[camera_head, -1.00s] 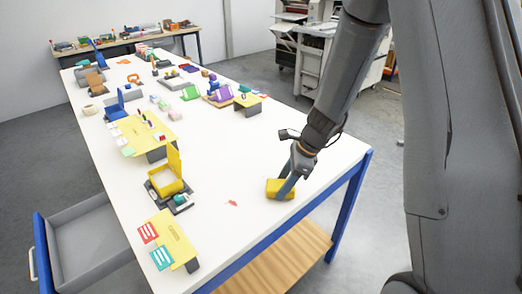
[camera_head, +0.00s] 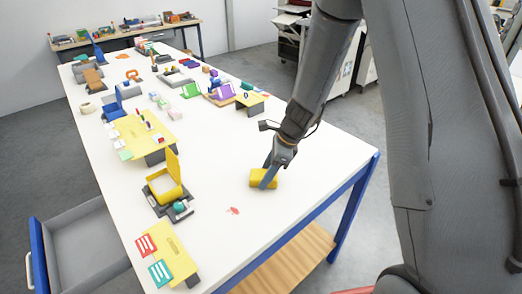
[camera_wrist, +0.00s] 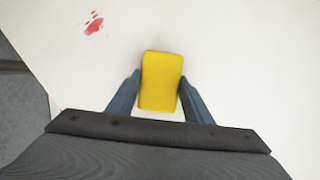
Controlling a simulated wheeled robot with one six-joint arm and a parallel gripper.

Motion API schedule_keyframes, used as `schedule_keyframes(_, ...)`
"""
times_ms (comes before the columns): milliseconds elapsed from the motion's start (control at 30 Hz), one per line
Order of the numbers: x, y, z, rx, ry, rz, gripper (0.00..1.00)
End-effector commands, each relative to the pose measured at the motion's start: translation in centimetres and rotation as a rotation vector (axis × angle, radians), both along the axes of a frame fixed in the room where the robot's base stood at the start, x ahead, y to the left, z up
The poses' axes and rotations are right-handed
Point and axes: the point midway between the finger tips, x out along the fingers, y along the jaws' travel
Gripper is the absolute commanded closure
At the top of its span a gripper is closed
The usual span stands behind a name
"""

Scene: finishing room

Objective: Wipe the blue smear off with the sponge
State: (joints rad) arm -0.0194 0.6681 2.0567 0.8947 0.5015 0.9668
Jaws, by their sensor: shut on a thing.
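My gripper (camera_head: 270,177) is shut on the yellow sponge (camera_head: 258,180), low over the white table near its front right edge. In the wrist view the sponge (camera_wrist: 161,80) sits between the two blue-grey fingers of my gripper (camera_wrist: 160,92). I cannot tell for sure whether it touches the tabletop. A red smear (camera_head: 233,211) lies on the table to the left of and nearer than the sponge; it also shows at upper left in the wrist view (camera_wrist: 93,23). No blue smear is visible in either view; the surface beneath the sponge is hidden.
To the left stand a yellow open box (camera_head: 165,186) on a dark base and a yellow board (camera_head: 174,255) with red and teal cards. Many small items crowd the far end. An open grey drawer (camera_head: 85,245) is at lower left.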

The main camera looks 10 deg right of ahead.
Motion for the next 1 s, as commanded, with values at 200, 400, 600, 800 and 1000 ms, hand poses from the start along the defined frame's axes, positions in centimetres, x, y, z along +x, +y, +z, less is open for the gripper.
schedule_keyframes(200, 0.2, 0.4, 1.6, 0.001, -0.002, -0.003, 0.75)
schedule_keyframes(400, 0.1, 0.4, 3.7, 0.000, 0.001, -0.003, 0.75)
schedule_keyframes(600, 0.2, 0.4, 5.5, -0.001, 0.000, -0.004, 0.75)
schedule_keyframes(800, 0.2, 0.4, 7.1, 0.000, -0.001, -0.003, 0.75)
schedule_keyframes(1000, 0.2, 0.3, 8.0, -0.001, 0.000, -0.003, 0.75)
